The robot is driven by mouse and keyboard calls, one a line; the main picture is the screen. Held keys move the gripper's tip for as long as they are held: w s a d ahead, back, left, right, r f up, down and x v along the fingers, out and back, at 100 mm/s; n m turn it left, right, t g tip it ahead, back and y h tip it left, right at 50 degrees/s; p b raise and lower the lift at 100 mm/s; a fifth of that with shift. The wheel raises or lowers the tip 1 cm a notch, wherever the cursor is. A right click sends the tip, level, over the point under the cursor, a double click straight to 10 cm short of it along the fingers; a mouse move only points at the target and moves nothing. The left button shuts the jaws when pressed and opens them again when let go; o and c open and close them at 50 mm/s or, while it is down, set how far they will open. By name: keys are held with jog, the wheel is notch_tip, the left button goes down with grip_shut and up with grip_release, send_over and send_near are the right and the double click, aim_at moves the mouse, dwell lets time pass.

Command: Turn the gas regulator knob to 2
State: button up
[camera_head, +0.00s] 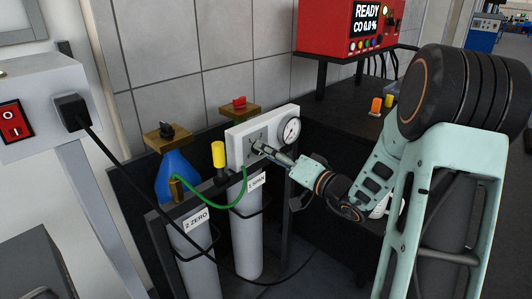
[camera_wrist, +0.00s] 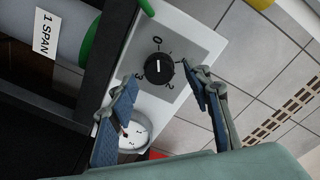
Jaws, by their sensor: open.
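The gas regulator is a white box with a grey dial plate; its front shows in the head view (camera_head: 236,146) and in the wrist view (camera_wrist: 205,48). Its round black knob (camera_wrist: 159,67) has a white mark, with 0, 2 and 3 readable around it. The mark lies roughly in line with the 0; which end is the pointer is hard to tell. My gripper (camera_wrist: 156,76) is open, its fingertips on either side of the knob, with no clear contact. In the head view, my gripper (camera_head: 258,147) is at the panel and largely hides the knob.
A round gauge (camera_head: 292,131) sits right of the knob. A yellow-capped fitting (camera_head: 218,156) stands close to the left. A red analyser (camera_head: 335,28) is behind.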

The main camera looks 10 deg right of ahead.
jog(key=shift+x, duration=0.85)
jog(key=shift+c, duration=0.5)
jog(key=c, duration=1.1)
jog(key=shift+o, duration=0.2)
